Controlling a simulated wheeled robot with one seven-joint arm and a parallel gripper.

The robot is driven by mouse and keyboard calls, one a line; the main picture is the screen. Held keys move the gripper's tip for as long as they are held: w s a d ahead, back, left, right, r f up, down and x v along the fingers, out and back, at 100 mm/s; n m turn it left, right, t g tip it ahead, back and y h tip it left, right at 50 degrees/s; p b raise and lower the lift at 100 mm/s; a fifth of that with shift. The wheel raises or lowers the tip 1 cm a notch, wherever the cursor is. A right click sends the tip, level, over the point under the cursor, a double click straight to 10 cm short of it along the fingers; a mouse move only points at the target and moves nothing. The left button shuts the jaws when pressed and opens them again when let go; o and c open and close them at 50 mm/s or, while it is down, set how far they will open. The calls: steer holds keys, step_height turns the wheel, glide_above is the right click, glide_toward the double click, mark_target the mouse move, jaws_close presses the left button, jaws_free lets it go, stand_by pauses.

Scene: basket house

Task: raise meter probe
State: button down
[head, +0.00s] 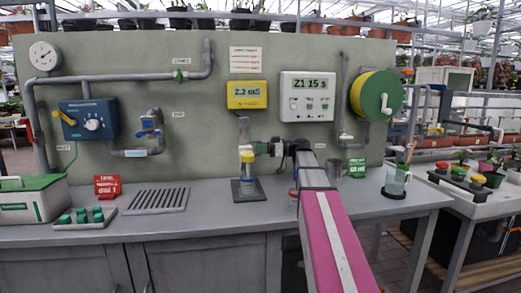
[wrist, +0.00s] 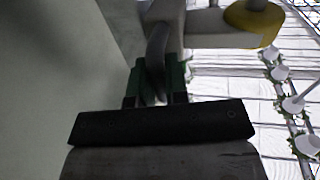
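The meter probe (head: 246,156) stands upright at the middle of the bench, a pale shaft with a yellow band, above a small cup on a dark base (head: 247,190). In the wrist view it shows as a pale bar with a yellow part (wrist: 215,28) and a grey curved handle. My gripper (head: 272,147) reaches it from the right. In the wrist view its green fingers (wrist: 157,88) lie on both sides of the grey handle and look closed on it. The exact contact is partly hidden. The yellow meter display (head: 246,94) reads 2.2 mS.
A white display (head: 306,96) and a yellow-green reel (head: 376,95) hang on the panel. A clear beaker (head: 396,180) is at the right.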

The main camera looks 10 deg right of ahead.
steer(key=shift+r, duration=3.85)
steer(key=shift+w, duration=0.1)
steer(key=c, duration=1.1)
jaws_free()
steer(key=shift+d, duration=0.15)
steer(key=d, duration=0.3)
steer(key=s+d, duration=0.1)
steer(key=d, duration=0.3)
steer(key=s+d, duration=0.1)
steer(key=d, duration=0.2)
steer(key=shift+s+d, duration=0.1)
steer(key=shift+d, duration=0.1)
